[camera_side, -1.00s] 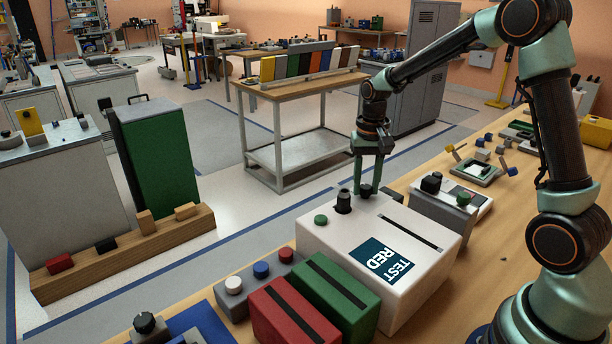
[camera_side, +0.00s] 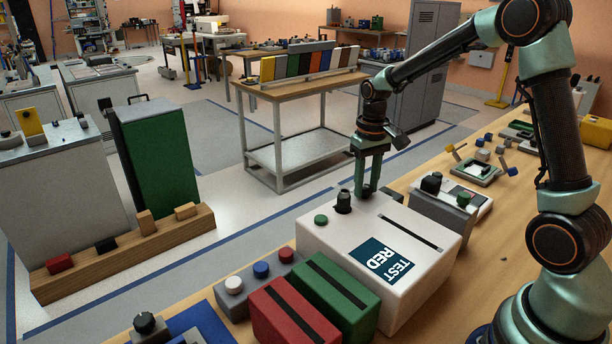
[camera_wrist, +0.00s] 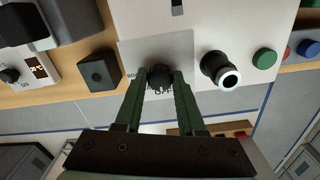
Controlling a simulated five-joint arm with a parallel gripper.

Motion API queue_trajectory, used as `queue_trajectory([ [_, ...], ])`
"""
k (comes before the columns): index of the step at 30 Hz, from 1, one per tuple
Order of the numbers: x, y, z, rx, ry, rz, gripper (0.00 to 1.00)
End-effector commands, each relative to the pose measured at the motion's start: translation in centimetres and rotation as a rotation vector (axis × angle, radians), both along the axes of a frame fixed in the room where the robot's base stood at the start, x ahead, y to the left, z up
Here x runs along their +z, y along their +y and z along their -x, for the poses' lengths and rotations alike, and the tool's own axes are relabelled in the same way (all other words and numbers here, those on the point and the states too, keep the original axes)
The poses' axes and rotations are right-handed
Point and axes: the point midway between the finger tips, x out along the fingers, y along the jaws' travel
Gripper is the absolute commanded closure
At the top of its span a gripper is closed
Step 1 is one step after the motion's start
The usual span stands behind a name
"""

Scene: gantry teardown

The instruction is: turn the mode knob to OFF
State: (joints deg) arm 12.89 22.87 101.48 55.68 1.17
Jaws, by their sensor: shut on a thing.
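The mode knob (camera_wrist: 160,80) is a small dark round knob on a pale plate of the white test box (camera_side: 322,236). In the wrist view, my gripper (camera_wrist: 161,73) has its two green fingers on either side of the knob, shut on it. Printed letters show beside the knob, with OFF (camera_wrist: 163,92) between the fingers and another word partly hidden at the left. I cannot tell which way the knob points. In the side view, my gripper (camera_side: 367,188) stands upright over the box's back edge, and its fingers mostly hide the knob.
A taller black knob (camera_side: 343,202) stands close to my gripper, with a green button (camera_side: 321,220) beyond it. A slot (camera_side: 411,229) crosses the box top. A grey unit (camera_side: 440,205) stands to the right. Green (camera_side: 336,292) and red (camera_side: 290,312) blocks stand in front.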

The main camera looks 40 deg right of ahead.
Motion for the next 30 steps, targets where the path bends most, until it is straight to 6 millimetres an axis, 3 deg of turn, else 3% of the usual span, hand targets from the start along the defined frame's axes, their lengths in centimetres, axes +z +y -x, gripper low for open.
queue_trajectory([
  [6, 0.2, 0.0, 0.0, 0.001, -0.002, 0.000, 1.00],
  [7, 0.2, 0.0, 0.0, 0.001, -0.002, 0.000, 0.50],
  [9, 0.2, 0.0, 0.0, 0.001, -0.002, 0.000, 0.31],
  [20, 0.4, 0.0, 0.0, -0.001, -0.002, 0.000, 0.31],
  [23, 1.3, 0.0, -0.1, -0.001, -0.004, 0.001, 0.31],
  [30, 6.0, 0.0, -0.1, 0.000, -0.007, 0.002, 0.31],
])
